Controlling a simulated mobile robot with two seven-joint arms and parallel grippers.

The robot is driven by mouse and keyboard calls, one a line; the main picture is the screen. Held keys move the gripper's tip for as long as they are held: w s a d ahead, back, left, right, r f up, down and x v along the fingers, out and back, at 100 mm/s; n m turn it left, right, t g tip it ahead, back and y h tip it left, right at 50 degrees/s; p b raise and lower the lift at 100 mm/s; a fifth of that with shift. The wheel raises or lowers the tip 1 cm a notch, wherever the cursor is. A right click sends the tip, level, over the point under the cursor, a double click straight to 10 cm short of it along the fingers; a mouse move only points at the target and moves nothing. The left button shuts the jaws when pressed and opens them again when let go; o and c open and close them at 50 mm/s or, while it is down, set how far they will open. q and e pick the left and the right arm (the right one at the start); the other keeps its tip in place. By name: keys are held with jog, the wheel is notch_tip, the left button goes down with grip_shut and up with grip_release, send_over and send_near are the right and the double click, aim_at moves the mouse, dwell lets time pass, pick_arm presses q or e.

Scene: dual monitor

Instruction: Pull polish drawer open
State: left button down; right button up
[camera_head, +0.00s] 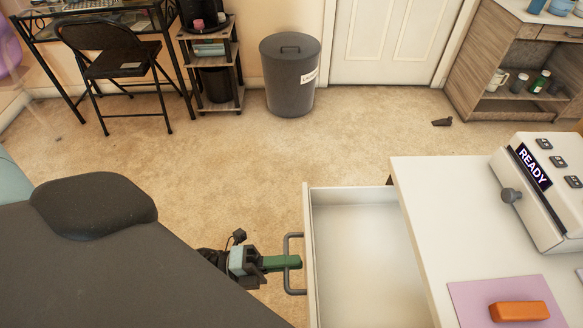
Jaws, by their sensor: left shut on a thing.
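The white drawer (365,245) stands pulled out to the left from under the white table (430,200), and its inside shows empty. A grey bar handle (289,237) is on its left front face. The arm comes in from the lower left. The far lower end of the drawer is cut off by the picture edge. My right gripper does not show.
On the table are a white device with a READY display (545,190), a pink mat (475,305) and an orange block (519,311). A grey bin (290,80), a black chair (115,65) and a shelf cabinet (500,75) stand at the back. Carpet (220,165) between is mostly clear.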

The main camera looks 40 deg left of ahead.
pick_arm(q)
jog(key=c, duration=1.6)
grip_release()
jog(key=b+v, duration=0.1)
jog(key=v, duration=0.6)
jog(key=shift+s+a+f, duration=0.1)
jog(key=shift+s+a, duration=0.15)
jog(key=shift+a, duration=0.05)
